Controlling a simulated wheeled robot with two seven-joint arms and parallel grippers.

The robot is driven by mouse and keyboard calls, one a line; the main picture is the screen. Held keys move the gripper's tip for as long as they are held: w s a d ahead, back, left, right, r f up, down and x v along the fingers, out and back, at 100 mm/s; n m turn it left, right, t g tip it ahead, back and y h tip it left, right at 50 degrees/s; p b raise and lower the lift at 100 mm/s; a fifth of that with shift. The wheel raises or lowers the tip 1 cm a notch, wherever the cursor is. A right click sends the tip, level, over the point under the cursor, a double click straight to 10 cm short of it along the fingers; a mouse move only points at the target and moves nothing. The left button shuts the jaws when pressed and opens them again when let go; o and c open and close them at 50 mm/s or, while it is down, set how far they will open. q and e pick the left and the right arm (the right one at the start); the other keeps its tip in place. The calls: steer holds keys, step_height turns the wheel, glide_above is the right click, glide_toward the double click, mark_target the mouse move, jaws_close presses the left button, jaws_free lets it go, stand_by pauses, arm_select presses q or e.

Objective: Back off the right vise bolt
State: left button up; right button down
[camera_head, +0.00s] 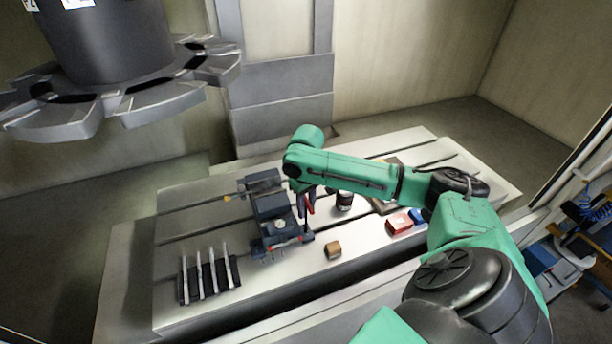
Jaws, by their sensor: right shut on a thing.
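A dark blue-grey vise (272,208) stands on the slotted machine table (190,221), left of the picture's middle. My right arm reaches in from the lower right, and my right gripper (305,212) points down at the vise's right side. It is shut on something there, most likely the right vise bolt. The arm's wrist and the small size hide the bolt and the exact grip. Small red parts show by the fingers and at the vise's front edge. My left gripper is not in view.
A dark rack with several pale bars (208,277) lies front left. A small brown block (333,250), a dark jar (344,200), a red box (398,223) and a blue item (417,215) stand right of the vise. A large tool carousel (120,90) hangs upper left.

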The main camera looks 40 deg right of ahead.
mark_target(307, 198)
steer(key=n, duration=0.6)
steer(key=shift+f, duration=0.1)
steer(key=shift+d+n, duration=0.1)
steer(key=shift+n, duration=0.5)
steer(key=n, duration=0.4)
steer(key=shift+w+d+r, duration=0.1)
steer(key=shift+w+r, duration=0.05)
steer(key=shift+r, duration=1.95)
steer(key=shift+f, duration=0.1)
